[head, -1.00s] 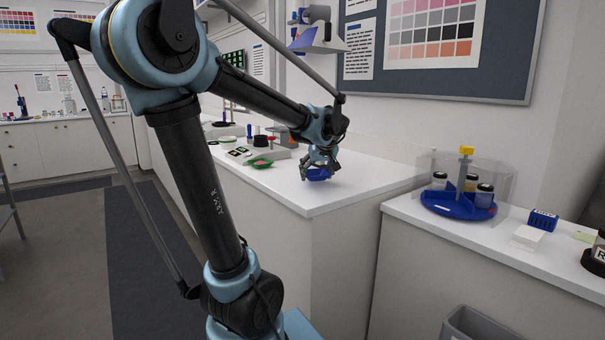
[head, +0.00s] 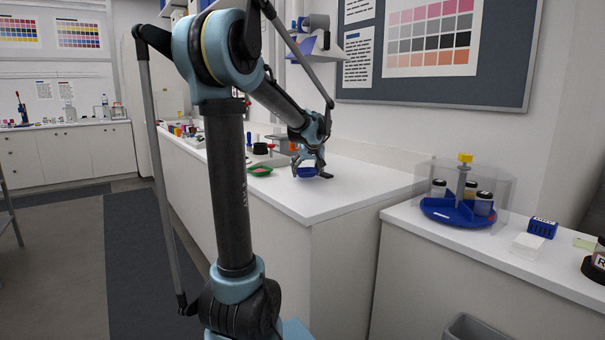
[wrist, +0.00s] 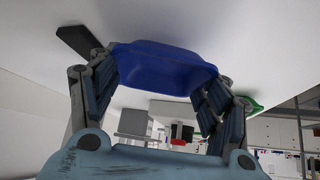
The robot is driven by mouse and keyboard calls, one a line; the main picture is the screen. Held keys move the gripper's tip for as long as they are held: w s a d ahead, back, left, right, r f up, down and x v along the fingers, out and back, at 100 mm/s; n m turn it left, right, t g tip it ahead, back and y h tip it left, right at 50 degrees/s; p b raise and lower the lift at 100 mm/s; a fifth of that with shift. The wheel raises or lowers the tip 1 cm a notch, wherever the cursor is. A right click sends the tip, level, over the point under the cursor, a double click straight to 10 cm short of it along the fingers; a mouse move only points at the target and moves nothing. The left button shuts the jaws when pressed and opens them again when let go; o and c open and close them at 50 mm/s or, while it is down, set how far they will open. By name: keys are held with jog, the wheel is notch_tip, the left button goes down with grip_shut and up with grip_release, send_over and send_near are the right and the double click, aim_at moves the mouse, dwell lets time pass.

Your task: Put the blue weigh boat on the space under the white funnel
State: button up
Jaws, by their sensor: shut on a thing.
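The blue weigh boat (head: 306,172) is in my gripper (head: 309,169), over the white counter near its front corner. In the wrist view the boat (wrist: 165,68) spans the space between the two fingers of my gripper (wrist: 165,75), which are shut on its opposite sides. The boat looks close to the counter top; I cannot tell whether it touches it. I cannot make out the white funnel or the space under it in either view.
A green weigh boat (head: 260,171) with reddish contents lies on the counter (head: 330,199), left of my gripper. Several small items stand farther back. On the right counter are a blue jar carousel (head: 455,212) with a clear guard, a blue rack (head: 542,227) and a white block (head: 527,244).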

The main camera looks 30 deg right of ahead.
aim_at(304, 171)
jog(key=w, duration=0.2)
jog(key=w+d, duration=0.1)
jog(key=w, duration=0.1)
jog(key=shift+d, duration=0.15)
jog(key=shift+s+f, duration=0.1)
jog(key=shift+f, duration=0.65)
jog(key=shift+f, duration=0.1)
jog(key=o, duration=0.7)
